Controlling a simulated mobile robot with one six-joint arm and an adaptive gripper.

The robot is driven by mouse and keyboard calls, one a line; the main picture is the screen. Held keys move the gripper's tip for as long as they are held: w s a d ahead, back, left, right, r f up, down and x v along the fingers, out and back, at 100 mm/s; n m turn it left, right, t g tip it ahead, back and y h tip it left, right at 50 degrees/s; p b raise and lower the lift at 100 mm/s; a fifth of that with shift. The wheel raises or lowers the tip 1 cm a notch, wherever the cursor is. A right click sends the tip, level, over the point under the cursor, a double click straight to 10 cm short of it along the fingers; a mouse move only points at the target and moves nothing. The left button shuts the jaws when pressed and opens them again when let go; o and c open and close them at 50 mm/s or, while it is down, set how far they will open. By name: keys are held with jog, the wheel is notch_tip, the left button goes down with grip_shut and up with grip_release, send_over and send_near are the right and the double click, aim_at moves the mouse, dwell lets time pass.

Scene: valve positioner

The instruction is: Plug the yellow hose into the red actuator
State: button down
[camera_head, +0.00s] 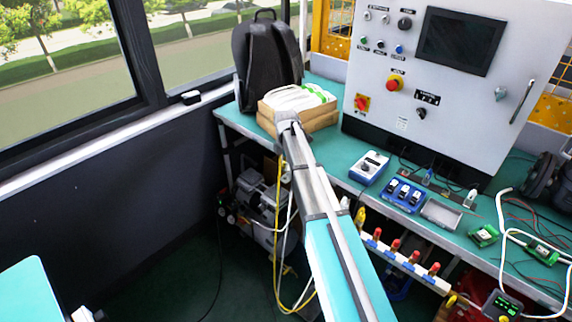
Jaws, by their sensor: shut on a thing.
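A yellow hose (278,200) hangs below the far end of my arm, beside a white line, and loops near the floor at the bottom. Its upper end is hidden behind my arm. My arm reaches from the bottom of the view to the bench's left part, and its end covers my gripper, so I do not see the fingers or what they hold. Several red-topped fittings (394,245) stand on a white rail below the bench front.
The teal bench (342,174) carries a grey control cabinet (440,118), a black backpack (266,60), stacked boxes (318,121), a blue-and-white device (369,167) and a blue tray (402,193). A compressor-like machine (258,205) stands under the bench. Open floor lies left of it.

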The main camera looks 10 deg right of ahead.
jog(key=shift+r+p, duration=1.1)
jog(key=shift+r, duration=0.2)
jog(key=shift+r, duration=0.1)
notch_tip(320, 180, up, 26)
jog(key=p, duration=2.6)
jog(key=shift+s+f, duration=0.1)
jog(key=shift+f, duration=0.1)
